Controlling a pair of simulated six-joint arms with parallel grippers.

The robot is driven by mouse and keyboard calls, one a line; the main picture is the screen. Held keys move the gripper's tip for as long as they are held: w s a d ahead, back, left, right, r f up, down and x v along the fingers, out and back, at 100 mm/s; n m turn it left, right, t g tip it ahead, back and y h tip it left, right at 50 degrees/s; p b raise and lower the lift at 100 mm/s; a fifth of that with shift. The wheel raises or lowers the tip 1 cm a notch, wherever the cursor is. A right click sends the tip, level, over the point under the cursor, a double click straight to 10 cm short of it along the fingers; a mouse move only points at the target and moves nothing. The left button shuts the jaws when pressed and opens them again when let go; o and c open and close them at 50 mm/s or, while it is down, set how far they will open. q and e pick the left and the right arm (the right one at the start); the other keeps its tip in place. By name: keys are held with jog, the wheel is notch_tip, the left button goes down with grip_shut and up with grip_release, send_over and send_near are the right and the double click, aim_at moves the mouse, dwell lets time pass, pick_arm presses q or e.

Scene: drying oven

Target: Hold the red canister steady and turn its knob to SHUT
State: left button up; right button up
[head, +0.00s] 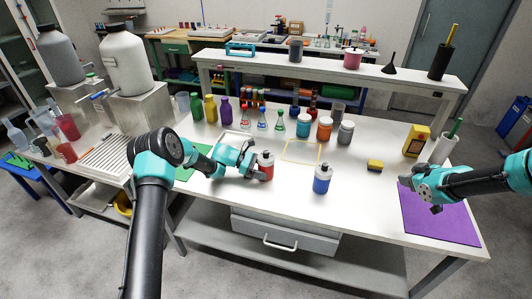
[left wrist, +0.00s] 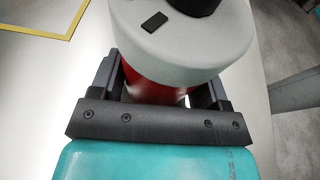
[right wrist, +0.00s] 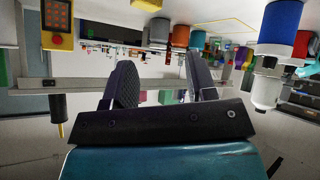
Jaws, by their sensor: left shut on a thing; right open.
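The red canister (head: 266,172) stands upright on the white table near its front edge, left of the blue canister. My left gripper (head: 257,166) is shut around its body from the left. In the left wrist view its red body (left wrist: 150,88) sits between the two fingers, under a wide white lid (left wrist: 185,45). A black knob (left wrist: 190,5) on the lid is cut off by the top edge, and a small black mark lies beside it; no lettering is readable. My right gripper (head: 436,207) is open and empty above the purple mat, far right of the canister.
A blue canister (head: 322,181) stands to the right of the red one. A yellow square outline (head: 302,151) lies behind them. Several jars and flasks stand further back. A yellow sponge (head: 375,165) and the purple mat (head: 440,222) are at the right.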

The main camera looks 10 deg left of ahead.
jog(key=w+a+r+n+t+y, duration=0.1)
jog(key=w+a+r+y, duration=0.2)
jog(key=a, duration=0.4)
jog(key=w+a+r+n, duration=0.2)
jog(key=w+a+r, duration=0.15)
jog(key=a, duration=0.25)
jog(key=w+a+r+n+t+y, duration=0.1)
jog(key=w+a+r+y, duration=0.2)
jog(key=a, duration=0.4)
jog(key=a+r+n+y, duration=0.2)
jog(key=a+r, duration=0.2)
jog(key=a, duration=1)
jog(key=s+a+f+m+y, duration=0.1)
jog(key=s+a+f+y, duration=0.1)
jog(key=s+a+f, duration=0.4)
jog(key=m+t+h, duration=0.1)
jog(key=m, duration=0.3)
send_near(268, 154)
jog(key=shift+s+d, duration=0.15)
jog(key=shift+s, duration=0.3)
jog(key=x, duration=1.2)
jog(key=shift+w+d+r, duration=0.1)
jog(key=shift+c, duration=0.3)
